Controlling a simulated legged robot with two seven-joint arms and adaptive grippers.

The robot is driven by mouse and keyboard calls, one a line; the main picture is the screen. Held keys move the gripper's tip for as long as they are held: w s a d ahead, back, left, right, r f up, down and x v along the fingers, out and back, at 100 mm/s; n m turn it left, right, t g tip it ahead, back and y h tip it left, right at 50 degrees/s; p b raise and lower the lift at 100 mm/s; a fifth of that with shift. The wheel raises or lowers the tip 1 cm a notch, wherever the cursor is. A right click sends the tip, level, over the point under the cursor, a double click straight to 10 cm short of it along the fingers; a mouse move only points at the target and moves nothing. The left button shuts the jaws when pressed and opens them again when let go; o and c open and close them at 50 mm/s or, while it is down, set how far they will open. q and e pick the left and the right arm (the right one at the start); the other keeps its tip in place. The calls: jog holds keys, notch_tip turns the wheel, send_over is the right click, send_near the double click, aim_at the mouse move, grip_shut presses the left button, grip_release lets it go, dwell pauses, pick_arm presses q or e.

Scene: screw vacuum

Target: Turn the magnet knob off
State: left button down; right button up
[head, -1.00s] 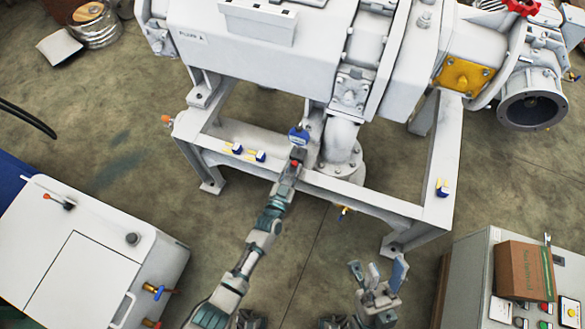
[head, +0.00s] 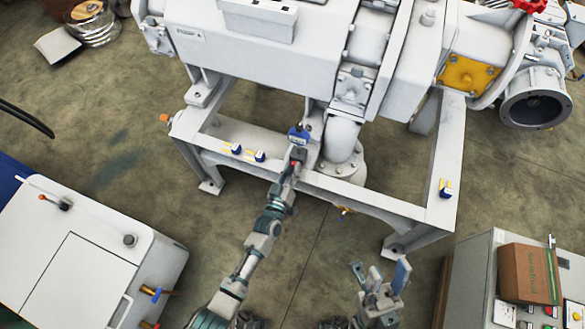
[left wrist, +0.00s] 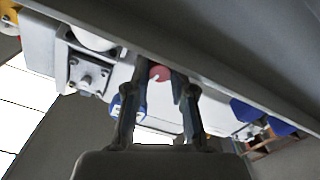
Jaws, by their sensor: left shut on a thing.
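A small blue magnet block (head: 298,134) sits on the front beam of the white frame, below the pump. My left gripper (head: 295,158) is at the beam just in front of this block. A small red knob shows in the left wrist view (left wrist: 160,73), between the ends of the two fingers (left wrist: 158,95). The gripper is shut on this knob; the exact contact is hard to see. A blue part (left wrist: 130,103) shows beside the left finger. My right gripper (head: 380,274) is open and empty, low in the head view, away from the frame.
The heavy white pump (head: 270,55) is above the frame (head: 385,207). A white cabinet (head: 85,265) stands at left, a cardboard box (head: 527,274) at right.

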pick_arm(q)
jog(key=shift+f, duration=0.1)
dwell(0.4)
jog(key=c, duration=1)
grip_release()
jog(key=shift+v, duration=6)
jog(key=shift+s, duration=0.1)
